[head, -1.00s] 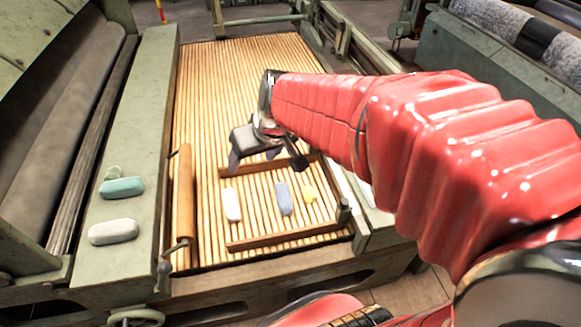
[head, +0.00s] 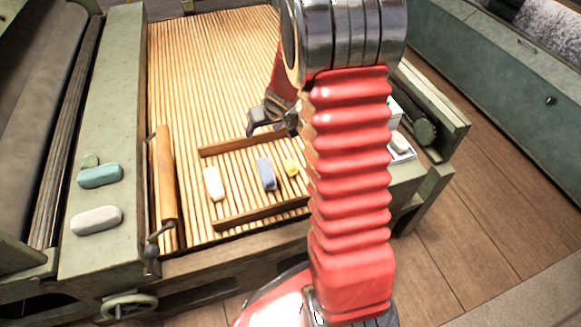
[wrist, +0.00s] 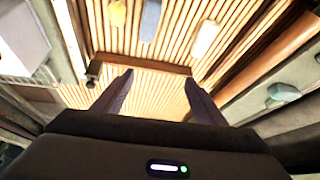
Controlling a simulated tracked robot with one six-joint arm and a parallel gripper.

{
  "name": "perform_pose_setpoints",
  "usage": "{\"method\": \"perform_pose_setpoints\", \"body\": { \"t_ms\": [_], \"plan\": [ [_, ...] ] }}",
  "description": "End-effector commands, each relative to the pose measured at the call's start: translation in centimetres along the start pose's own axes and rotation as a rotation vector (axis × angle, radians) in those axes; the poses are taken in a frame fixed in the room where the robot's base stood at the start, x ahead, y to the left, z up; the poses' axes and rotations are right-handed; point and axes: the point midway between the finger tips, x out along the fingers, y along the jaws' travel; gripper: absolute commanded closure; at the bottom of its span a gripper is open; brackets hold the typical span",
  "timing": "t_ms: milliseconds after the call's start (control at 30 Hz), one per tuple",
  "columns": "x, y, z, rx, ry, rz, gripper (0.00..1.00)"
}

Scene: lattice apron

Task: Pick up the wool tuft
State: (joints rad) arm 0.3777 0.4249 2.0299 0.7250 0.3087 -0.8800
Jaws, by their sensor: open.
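Three soft-looking pieces lie on the slatted wooden lattice (head: 215,70): a white one (head: 213,184), a blue-grey one (head: 266,174) and a small yellow lump (head: 291,167). I cannot tell for sure which is the wool tuft. In the wrist view, the yellow lump (wrist: 117,12), blue-grey piece (wrist: 151,18) and white piece (wrist: 206,38) show near the top edge. My gripper (head: 270,127) is open and empty, above the lattice near the far wooden bar and apart from all three pieces. In the wrist view, its fingertips (wrist: 158,79) stand apart with nothing between them. My arm partly hides it in the head view.
Wooden bars, far (head: 245,142) and near (head: 262,212), flank the pieces. A wooden roller (head: 165,178) stands left. A teal piece (head: 100,176) and a white piece (head: 97,220) rest on the green ledge (head: 105,130). A white tray (head: 401,153) is right of my arm.

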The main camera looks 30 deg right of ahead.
Motion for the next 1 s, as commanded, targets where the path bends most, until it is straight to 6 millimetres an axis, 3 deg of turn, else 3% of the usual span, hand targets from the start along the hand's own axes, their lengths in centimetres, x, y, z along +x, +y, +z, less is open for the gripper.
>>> {"method": "perform_pose_setpoints", "body": {
  "t_ms": [200,500,700,1000],
  "plan": [
    [5.9,5.0,2.0,0.040,-0.024,0.052,0.35],
    [12.7,11.3,6.3,0.085,-0.066,0.128,0.35],
    [14.7,13.2,7.9,0.097,-0.082,0.155,0.35],
    [14.8,13.3,8.0,0.097,-0.083,0.157,0.35]
  ]
}}
